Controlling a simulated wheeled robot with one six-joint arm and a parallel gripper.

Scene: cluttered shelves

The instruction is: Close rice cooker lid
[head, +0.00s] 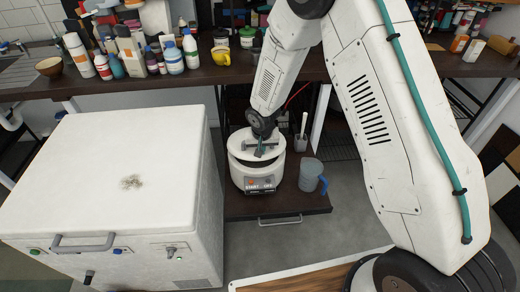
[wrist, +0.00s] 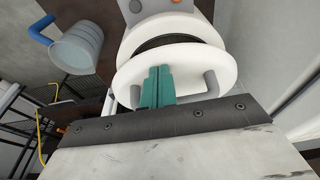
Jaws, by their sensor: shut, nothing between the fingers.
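The rice cooker (head: 251,180) is a round white pot with an orange-marked front panel, standing on a low dark shelf. Its white lid (head: 238,147) sits over the top, with a dark gap along the front; the lid is not flush there. In the wrist view the lid (wrist: 195,68) shows the same dark gap on the panel side. My gripper (head: 259,151) is over the lid, its teal fingers (wrist: 158,74) together and empty. They cover the middle of the lid's grey handle (wrist: 211,83). I cannot tell whether they touch the lid.
A large white chest (head: 110,180) stands close on the left. A dark counter (head: 150,82) full of bottles runs above and behind.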

